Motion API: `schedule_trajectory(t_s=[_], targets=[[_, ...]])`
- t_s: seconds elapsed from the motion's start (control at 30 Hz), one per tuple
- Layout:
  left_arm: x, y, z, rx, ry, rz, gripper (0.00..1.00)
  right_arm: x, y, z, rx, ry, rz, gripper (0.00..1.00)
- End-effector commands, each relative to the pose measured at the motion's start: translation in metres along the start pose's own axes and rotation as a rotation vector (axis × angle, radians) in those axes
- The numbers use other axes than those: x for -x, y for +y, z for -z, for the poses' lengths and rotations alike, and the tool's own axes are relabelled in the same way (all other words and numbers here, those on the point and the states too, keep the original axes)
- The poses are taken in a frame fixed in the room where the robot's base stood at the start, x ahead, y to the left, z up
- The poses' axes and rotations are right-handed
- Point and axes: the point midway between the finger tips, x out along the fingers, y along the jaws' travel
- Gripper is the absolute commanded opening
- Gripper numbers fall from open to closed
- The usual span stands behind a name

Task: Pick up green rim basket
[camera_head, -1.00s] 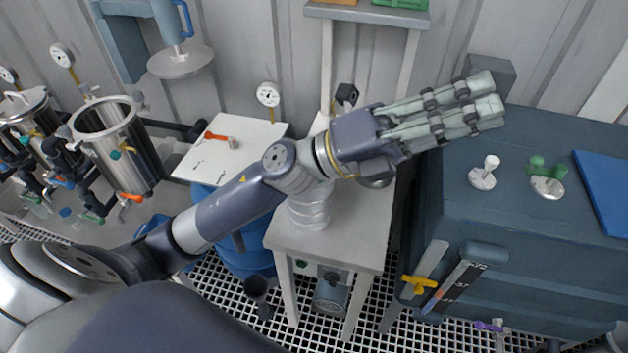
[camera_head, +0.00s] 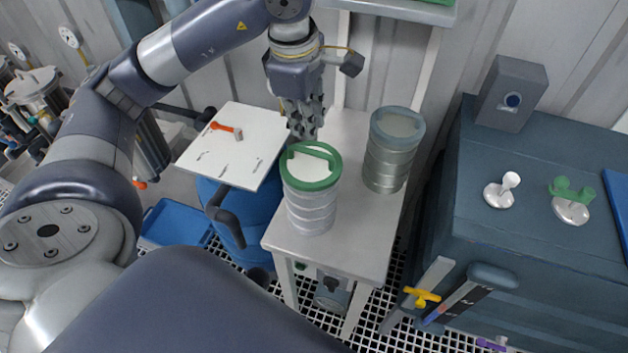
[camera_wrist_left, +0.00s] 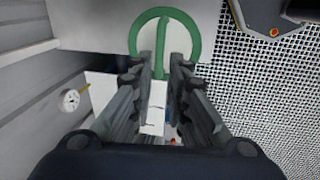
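The green rim basket (camera_head: 311,205) stands upright on the small grey table, a ribbed metal cylinder with a green ring and a bar handle across its top. My left gripper (camera_head: 303,132) points down just above and behind the rim in the head view. In the left wrist view its fingers (camera_wrist_left: 163,62) are apart, with the bar handle of the green rim (camera_wrist_left: 196,38) showing in line with the gap between them. I cannot tell whether they touch it. Nothing is held. My right gripper is not in view.
A similar basket with a grey-blue rim (camera_head: 391,160) stands right of it on the grey table (camera_head: 345,240). A white board (camera_head: 215,165) with an orange-handled tool (camera_head: 226,129) lies left. A dark blue cabinet (camera_head: 535,225) stands right. A shelf (camera_head: 400,8) is above.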

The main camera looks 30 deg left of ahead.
Motion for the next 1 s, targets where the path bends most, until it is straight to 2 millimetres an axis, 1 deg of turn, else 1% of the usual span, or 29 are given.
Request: schedule_trajectory(t_s=[0.23,0.3,0.4,0.53,0.63,0.8,0.9,1.0], targets=[[-0.029,-0.001,0.002,0.002,0.008,0.004,0.15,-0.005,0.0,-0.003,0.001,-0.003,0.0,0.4],[-0.038,-0.001,0.003,0.004,0.009,0.005,0.15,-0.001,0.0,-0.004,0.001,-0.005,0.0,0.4],[-0.049,0.0,0.003,0.002,0.008,0.003,0.15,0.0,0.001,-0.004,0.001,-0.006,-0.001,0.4],[-0.055,0.0,0.003,0.002,0.007,0.003,0.15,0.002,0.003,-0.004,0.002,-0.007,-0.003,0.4],[-0.063,0.0,0.005,0.003,0.008,0.005,0.15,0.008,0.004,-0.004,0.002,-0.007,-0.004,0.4],[-0.085,0.0,0.008,0.002,0.008,0.006,0.15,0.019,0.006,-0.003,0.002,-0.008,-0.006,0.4],[-0.098,0.001,0.007,0.002,0.006,0.003,0.15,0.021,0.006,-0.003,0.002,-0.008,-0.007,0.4],[-0.104,0.001,0.007,0.001,0.006,0.002,0.15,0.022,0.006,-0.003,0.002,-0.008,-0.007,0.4]])
